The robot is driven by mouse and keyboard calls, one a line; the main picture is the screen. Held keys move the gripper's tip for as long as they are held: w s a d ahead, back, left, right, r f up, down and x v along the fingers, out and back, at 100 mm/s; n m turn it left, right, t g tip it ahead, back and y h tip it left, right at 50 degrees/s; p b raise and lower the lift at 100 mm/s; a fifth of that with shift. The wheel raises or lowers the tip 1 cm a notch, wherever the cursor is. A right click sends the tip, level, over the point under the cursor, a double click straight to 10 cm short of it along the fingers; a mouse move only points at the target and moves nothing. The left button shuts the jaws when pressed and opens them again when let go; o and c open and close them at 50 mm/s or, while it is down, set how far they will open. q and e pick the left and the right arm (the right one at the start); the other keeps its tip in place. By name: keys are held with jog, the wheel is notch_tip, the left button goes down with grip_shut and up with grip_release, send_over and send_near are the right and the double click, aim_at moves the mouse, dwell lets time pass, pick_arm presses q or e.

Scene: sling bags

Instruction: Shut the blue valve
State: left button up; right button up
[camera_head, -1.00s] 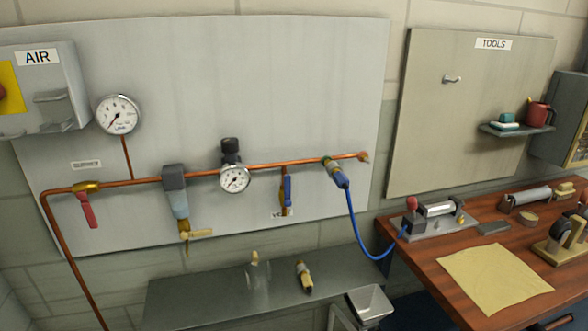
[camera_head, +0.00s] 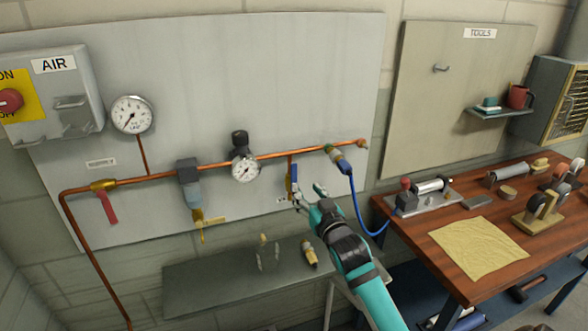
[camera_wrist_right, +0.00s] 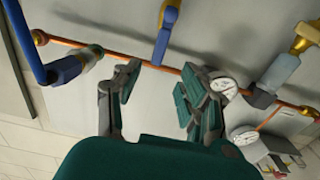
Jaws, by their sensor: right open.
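The blue valve's lever (camera_head: 294,176) hangs straight down, in line with a short branch under the copper pipe (camera_head: 270,157). My right gripper (camera_head: 307,197) is open and empty, just right of and below the lever in the head view, with its tips apart. In the right wrist view the blue lever (camera_wrist_right: 161,45) and its brass body (camera_wrist_right: 170,14) stand beyond the open fingers (camera_wrist_right: 157,84), near the middle. The lever does not appear to be between the fingers. My left gripper is not in view.
A blue hose (camera_head: 356,205) loops down right of the lever to the wooden bench (camera_head: 480,290). A gauge (camera_head: 245,169) and a red lever (camera_head: 108,207) sit farther left. A metal shelf (camera_head: 200,285) lies below, with a clear jar and a brass-and-black part.

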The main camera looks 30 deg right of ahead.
aim_at(295, 172)
jog(key=p+x, duration=0.2)
jog(key=x, duration=0.8)
jog(key=shift+w, duration=0.3)
jog(key=shift+c, duration=0.9)
grip_shut()
